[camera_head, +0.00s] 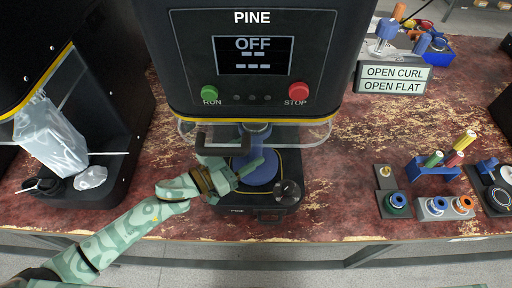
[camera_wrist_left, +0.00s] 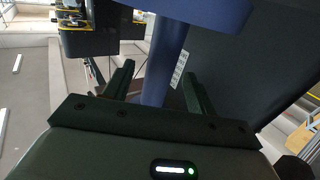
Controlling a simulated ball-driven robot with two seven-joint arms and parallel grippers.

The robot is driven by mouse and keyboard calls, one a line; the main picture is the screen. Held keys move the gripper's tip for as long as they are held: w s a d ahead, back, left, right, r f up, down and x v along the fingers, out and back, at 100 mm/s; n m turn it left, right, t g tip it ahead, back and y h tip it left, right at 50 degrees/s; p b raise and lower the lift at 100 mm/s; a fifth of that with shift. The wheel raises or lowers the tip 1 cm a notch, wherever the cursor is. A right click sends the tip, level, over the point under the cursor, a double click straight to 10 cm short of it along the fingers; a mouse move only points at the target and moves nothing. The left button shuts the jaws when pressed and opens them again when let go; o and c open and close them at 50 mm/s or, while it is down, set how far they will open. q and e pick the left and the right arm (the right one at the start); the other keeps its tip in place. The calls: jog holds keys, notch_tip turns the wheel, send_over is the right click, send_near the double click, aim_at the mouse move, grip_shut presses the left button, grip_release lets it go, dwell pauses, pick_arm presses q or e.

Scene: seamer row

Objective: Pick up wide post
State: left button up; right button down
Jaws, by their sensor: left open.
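A blue post with a broad round disc, apparently the wide post (camera_head: 262,177), stands upright in the black machine marked PINE, under its head. My left gripper (camera_head: 242,172) reaches in from the left at the post. In the left wrist view the blue shaft of the post (camera_wrist_left: 165,55) runs between the two dark green fingers of the left gripper (camera_wrist_left: 158,80), with a wide blue part above. The fingers are apart, one on each side, with gaps to the shaft. The right gripper is out of view.
The machine's clear guard (camera_head: 310,134) and dark handle (camera_head: 215,142) are close above my gripper. A black knob (camera_head: 288,191) sits at the base's front right. Small blocks with coloured spools (camera_head: 432,208) stand at the right. The red tabletop (camera_head: 335,190) between is clear.

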pick_arm(q)
jog(key=b+x, duration=0.1)
jog(key=x, duration=0.4)
jog(key=shift+w+d+f, duration=0.1)
jog(key=shift+w+f, duration=0.05)
jog(key=c, duration=1.2)
grip_shut()
